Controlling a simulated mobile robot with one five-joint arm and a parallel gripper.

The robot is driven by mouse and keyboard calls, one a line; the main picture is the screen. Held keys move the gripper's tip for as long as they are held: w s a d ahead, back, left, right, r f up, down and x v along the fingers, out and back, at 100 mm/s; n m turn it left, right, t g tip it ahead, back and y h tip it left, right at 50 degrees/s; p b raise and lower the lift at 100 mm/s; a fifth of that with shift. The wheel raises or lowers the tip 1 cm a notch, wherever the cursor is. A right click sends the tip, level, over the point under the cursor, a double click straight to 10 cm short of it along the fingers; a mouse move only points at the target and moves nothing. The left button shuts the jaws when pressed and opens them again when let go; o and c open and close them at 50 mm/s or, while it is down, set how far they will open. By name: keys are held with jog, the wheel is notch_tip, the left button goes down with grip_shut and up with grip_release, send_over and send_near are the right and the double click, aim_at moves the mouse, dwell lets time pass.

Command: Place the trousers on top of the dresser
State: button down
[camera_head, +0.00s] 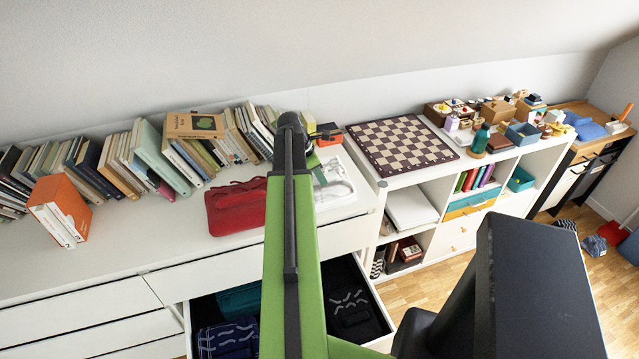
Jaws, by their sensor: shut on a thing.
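A folded red cloth (235,207), which may be the trousers, is at the top of the white dresser (130,235), just left of my green arm. Its right end goes behind the arm. I cannot tell whether it rests fully on the surface. The open drawer (375,310) below holds dark folded clothes with white patterns (350,305) and a teal cloth (240,298).
A long row of books (150,155) stands along the wall, with an orange-and-white box set (60,210) at left. A chessboard (400,143) covers part of the neighbouring shelf. The dresser's front left is clear.

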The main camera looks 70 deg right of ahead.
jog(key=shift+f, duration=0.1)
jog(key=c, duration=1.2)
grip_release()
jog(key=shift+w+a+r+p, duration=0.1)
jog(key=shift+r+p, duration=0.45)
jog(key=shift+r, duration=0.15)
jog(key=p+v, duration=1)
jog(key=v, duration=0.1)
